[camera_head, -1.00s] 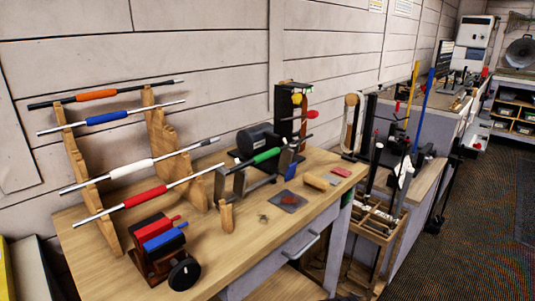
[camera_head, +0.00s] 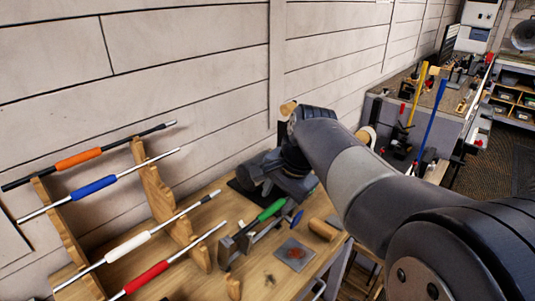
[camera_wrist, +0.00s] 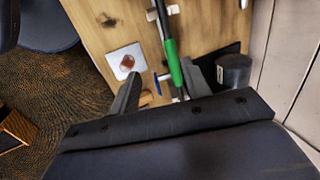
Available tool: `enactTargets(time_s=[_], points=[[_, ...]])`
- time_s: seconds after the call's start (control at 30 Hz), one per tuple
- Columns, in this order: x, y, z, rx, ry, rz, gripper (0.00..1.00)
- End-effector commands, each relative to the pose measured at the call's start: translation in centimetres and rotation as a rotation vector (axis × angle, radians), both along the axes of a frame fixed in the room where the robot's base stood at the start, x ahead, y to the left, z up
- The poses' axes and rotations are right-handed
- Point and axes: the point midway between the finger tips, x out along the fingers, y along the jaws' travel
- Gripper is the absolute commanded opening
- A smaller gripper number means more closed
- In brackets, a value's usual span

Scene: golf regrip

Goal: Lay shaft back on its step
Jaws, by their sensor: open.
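The green-gripped shaft (camera_head: 270,210) lies across a metal cradle (camera_head: 240,243) on the wooden bench. In the wrist view the green grip (camera_wrist: 173,62) runs between the two spread fingers of my gripper (camera_wrist: 161,80). My gripper is open, and I cannot tell how far it is above the shaft. In the head view my own arm hides part of the shaft's far end and most of the gripper. The stepped wooden rack (camera_head: 158,190) at the left bears shafts with orange (camera_head: 78,159), blue (camera_head: 92,188), white (camera_head: 128,247) and red (camera_head: 146,277) grips on separate steps.
A dark cylindrical machine (camera_head: 250,172) stands behind the cradle, and it also shows in the wrist view (camera_wrist: 233,70). The wall (camera_head: 200,70) is close behind the bench.

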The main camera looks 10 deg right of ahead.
Motion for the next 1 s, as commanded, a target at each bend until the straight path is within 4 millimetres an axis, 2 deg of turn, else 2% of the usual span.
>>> enactTargets(time_s=[0.03, 0.17, 0.27, 0.7, 1.0], points=[[0.4, 0.0, 1.1, 0.008, -0.002, -0.016, 0.45], [0.9, 0.0, 1.2, 0.018, -0.002, -0.034, 0.45], [1.1, 0.2, 0.2, 0.018, 0.000, -0.034, 0.45], [3.2, 1.7, -6.8, 0.017, 0.000, -0.032, 0.45], [3.8, 2.1, -8.7, 0.017, -0.003, -0.032, 0.45]])
